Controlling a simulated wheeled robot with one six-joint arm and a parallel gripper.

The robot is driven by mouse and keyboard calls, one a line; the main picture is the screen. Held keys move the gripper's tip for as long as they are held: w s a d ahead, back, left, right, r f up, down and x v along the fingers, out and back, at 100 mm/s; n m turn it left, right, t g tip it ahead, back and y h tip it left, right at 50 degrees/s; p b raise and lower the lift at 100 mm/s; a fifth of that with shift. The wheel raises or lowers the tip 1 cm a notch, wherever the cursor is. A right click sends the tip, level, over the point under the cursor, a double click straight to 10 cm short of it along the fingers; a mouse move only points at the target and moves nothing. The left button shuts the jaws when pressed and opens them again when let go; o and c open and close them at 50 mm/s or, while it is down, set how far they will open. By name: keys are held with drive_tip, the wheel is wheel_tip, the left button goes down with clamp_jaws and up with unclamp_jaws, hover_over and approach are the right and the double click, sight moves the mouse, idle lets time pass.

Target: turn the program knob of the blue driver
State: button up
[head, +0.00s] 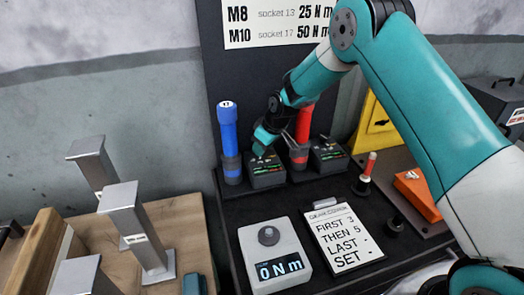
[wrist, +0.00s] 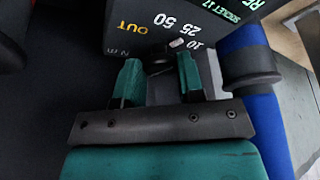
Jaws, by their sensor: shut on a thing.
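The blue driver (head: 229,140) stands upright at the left of the black shelf. It also shows at the right of the wrist view (wrist: 262,115). Beside it sits a black control box (head: 266,172); in the wrist view its face (wrist: 130,18) reads OUT, 50, 25, 10 and SOCKET 17. A small dark program knob (wrist: 158,60) shows between my green fingers, with a pale mark near the 10. My gripper (wrist: 160,76) is shut on this knob. In the head view my gripper (head: 265,142) is over the box and hides the knob.
The red driver (head: 302,135) stands close on the right, with another black box (head: 328,156) beside it. A tester reading 0 Nm (head: 275,255) and a written card (head: 343,238) lie in front. Metal posts (head: 136,225) stand at left.

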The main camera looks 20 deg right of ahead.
drive_tip(key=shift+n+y+b, duration=0.3)
drive_tip(key=shift+n+b, duration=0.15)
drive_tip(key=shift+n, duration=0.45)
drive_tip(key=o, duration=0.9)
drive_tip(key=shift+w, duration=0.1)
wheel_tip(320, 180, up, 20)
drive_tip(key=b, duration=0.2)
drive_tip(key=shift+b, duration=0.4)
